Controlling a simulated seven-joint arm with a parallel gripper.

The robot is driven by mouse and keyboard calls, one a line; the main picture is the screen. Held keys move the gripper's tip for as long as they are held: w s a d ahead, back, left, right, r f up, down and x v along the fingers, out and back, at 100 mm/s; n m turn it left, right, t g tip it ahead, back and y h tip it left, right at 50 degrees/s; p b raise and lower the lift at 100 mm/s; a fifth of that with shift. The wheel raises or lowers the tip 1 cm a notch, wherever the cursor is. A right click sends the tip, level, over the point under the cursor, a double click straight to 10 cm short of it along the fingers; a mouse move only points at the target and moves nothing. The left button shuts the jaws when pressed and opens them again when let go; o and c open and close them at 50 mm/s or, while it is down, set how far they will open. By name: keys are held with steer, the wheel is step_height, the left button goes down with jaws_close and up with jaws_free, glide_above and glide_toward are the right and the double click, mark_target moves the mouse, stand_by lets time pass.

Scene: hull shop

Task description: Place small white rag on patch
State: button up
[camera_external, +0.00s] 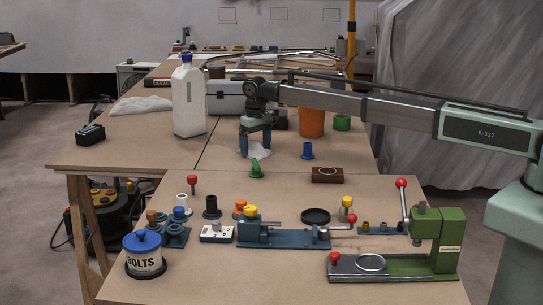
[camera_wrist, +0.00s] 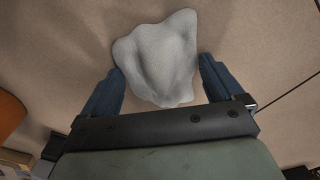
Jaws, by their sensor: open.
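The small white rag (camera_external: 260,152) lies crumpled on the far table. In the wrist view the rag (camera_wrist: 158,58) sits between and a little ahead of the two blue fingers. My gripper (camera_external: 256,146) is open and points down over the rag, one finger on each side; it also shows in the wrist view (camera_wrist: 160,72). The fingers are not closed on the cloth. I cannot tell for sure which thing is the patch.
A white jug (camera_external: 189,105) and a larger white cloth (camera_external: 140,106) are to the left. An orange cylinder (camera_external: 311,123), a blue piece (camera_external: 307,151), a green cone (camera_external: 256,170) and a brown block (camera_external: 327,175) are nearby. Fixtures and a bolts tub (camera_external: 145,257) crowd the near table.

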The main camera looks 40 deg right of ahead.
mark_target(256, 142)
step_height(256, 142, up, 12)
steer(key=shift+r, duration=0.2)
stand_by(0.6)
